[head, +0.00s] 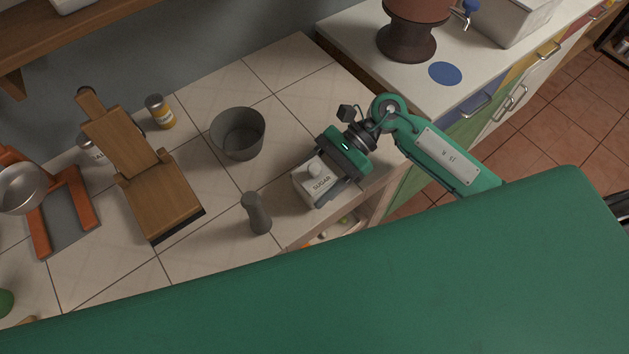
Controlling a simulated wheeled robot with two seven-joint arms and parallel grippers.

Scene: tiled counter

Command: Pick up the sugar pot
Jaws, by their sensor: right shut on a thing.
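The sugar pot (318,184) is a white, squarish pot with a round knob on its lid and the word SUGAR on it. It is at the right front part of the tiled counter in the head view. My right gripper (330,179) reaches in from the right and is shut on the sugar pot, with its fingers along the pot's sides. I cannot tell whether the pot touches the counter or is slightly above it. My left gripper is not in view.
A grey pepper-mill-shaped object (256,213) stands left of the pot, and a dark round bowl (238,134) behind it. A wooden box-like item (163,203), a yellow-labelled jar (160,112) and an orange-framed scale (72,205) are farther left. The counter's edge is close at the right.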

